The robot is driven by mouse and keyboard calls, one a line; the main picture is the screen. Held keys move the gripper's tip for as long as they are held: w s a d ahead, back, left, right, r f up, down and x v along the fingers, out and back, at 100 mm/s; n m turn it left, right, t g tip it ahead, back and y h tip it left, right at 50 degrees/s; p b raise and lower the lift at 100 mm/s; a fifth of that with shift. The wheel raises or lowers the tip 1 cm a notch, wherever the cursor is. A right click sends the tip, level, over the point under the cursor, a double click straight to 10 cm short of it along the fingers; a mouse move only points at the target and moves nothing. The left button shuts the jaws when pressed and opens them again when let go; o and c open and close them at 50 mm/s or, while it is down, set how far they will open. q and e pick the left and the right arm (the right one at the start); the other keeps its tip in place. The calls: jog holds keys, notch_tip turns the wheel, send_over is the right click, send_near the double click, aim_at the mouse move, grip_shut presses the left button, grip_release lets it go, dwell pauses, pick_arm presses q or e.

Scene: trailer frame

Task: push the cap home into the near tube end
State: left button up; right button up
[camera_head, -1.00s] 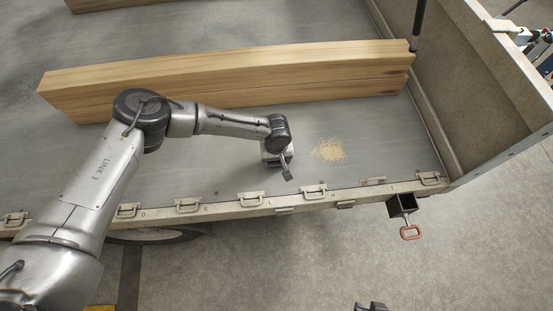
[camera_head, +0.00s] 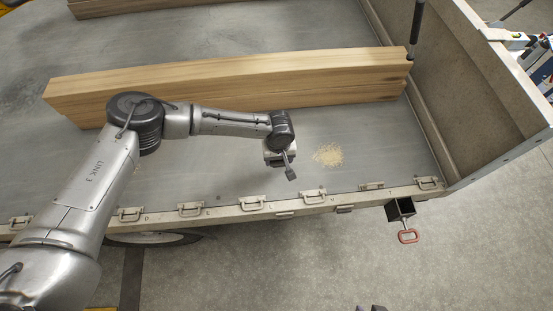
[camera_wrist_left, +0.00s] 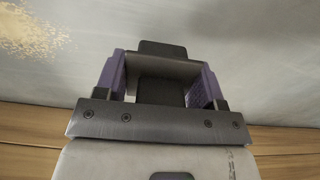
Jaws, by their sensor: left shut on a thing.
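My left gripper (camera_head: 288,167) is over the trailer bed, just inside its near edge. In the left wrist view its purple fingers (camera_wrist_left: 158,78) are shut on the dark cap (camera_wrist_left: 162,49), which sticks out past the fingertips. The cap also shows small and dark in the head view (camera_head: 291,174). The near tube end (camera_head: 400,207) is a dark, square, open end below the trailer's near edge, right of the gripper and apart from the cap. At the bottom edge of the head view, a dark sliver seems to be my right gripper (camera_head: 370,308); most of it is cut off.
A red-handled pin (camera_head: 408,236) hangs by the tube end. Latches (camera_head: 315,197) line the trailer's near edge. Long timber beams (camera_head: 230,84) lie behind my left arm. Sawdust (camera_head: 328,155) lies right of the gripper. A tall side panel (camera_head: 466,95) stands at right.

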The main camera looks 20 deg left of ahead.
pick_arm(q)
jog(key=s+d+r+p, duration=0.1)
jog(key=d+r+p, duration=0.1)
jog(key=d+r, duration=0.4)
jog(key=d, duration=0.5)
jog(key=shift+s, duration=0.4)
jog(key=shift+r, duration=0.1)
